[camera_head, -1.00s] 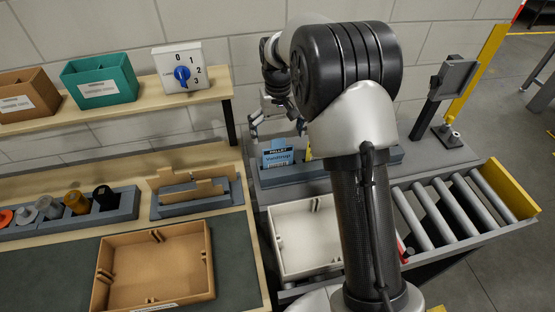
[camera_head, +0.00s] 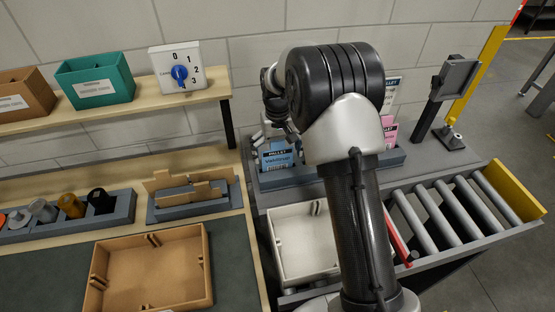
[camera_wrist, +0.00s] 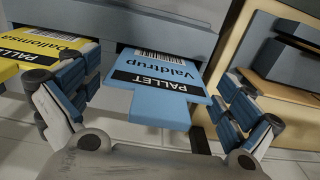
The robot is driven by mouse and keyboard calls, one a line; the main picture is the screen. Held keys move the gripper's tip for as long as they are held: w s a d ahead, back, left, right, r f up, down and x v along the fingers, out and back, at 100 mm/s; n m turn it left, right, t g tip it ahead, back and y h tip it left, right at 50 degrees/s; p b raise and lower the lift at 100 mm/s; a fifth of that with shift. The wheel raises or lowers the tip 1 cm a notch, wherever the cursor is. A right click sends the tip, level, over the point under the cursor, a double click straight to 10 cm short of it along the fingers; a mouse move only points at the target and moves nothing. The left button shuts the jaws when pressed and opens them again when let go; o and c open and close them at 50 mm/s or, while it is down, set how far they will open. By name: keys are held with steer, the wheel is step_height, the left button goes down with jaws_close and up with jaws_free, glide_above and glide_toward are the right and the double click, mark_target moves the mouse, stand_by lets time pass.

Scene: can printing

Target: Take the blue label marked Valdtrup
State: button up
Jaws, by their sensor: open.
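The blue label marked Valdtrup (camera_head: 279,160) stands in a grey label holder (camera_head: 268,180) on the bench at the back. In the wrist view the label (camera_wrist: 165,78) appears upside down, with its tab pointing towards my gripper. My gripper (camera_wrist: 155,115) is open, with one finger on each side of the label's tab and no visible contact. In the head view my gripper (camera_head: 268,138) is at the label's top, partly hidden by my arm. A yellow label marked Dallorisa (camera_wrist: 40,48) sits beside it, close to my left-hand finger in the wrist view.
A white tray (camera_head: 283,278) and a roller conveyor (camera_head: 445,205) lie in front. A cardboard tray (camera_head: 205,290) and a dial box (camera_head: 178,68) are to the left.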

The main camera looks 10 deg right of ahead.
steer(key=c, duration=2.1)
jaws_close()
